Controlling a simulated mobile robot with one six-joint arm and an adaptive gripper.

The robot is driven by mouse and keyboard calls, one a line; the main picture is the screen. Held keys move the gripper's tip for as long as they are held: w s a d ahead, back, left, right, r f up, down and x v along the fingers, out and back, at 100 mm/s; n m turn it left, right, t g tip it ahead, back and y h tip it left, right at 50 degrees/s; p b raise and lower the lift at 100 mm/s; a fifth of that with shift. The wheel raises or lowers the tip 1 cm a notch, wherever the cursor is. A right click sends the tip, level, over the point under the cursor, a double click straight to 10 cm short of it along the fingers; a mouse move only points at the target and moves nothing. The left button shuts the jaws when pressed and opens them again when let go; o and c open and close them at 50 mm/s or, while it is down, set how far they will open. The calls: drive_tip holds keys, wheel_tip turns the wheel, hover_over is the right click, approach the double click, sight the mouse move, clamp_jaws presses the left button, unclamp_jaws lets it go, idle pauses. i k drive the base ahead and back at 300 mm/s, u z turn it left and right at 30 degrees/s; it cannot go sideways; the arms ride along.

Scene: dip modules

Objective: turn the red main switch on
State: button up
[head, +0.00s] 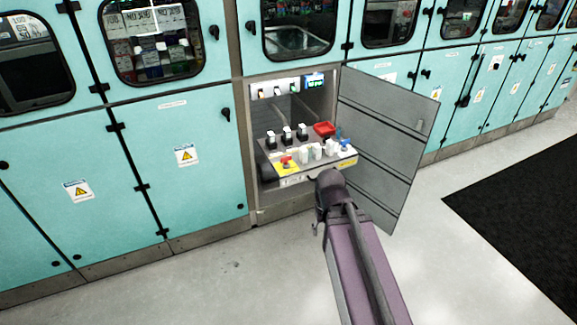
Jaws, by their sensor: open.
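The red main switch (287,160) is a small red knob on a yellow plate (284,167). It is at the front left corner of the pulled-out shelf in the open cabinet bay. The knob's exact turn position is too small to read. My gripper (317,179) is at the end of my arm, at the shelf's front edge, right of and nearer than the switch. It is open and seems to hold nothing. My dark wrist hides most of the fingers. I see a gap between the gripper and the switch.
The shelf (318,162) also carries several black-and-white modules (287,133), white pieces (317,151), a red tray (324,129) and a blue item (345,145). A grey door (385,140) stands open on the right. Teal cabinets (180,165) flank the bay. The front floor is clear.

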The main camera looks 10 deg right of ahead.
sight(287, 157)
drive_tip(key=k, duration=0.2)
drive_tip(key=u, duration=0.3)
drive_tip(key=i, duration=1.05)
drive_tip(key=z, duration=0.3)
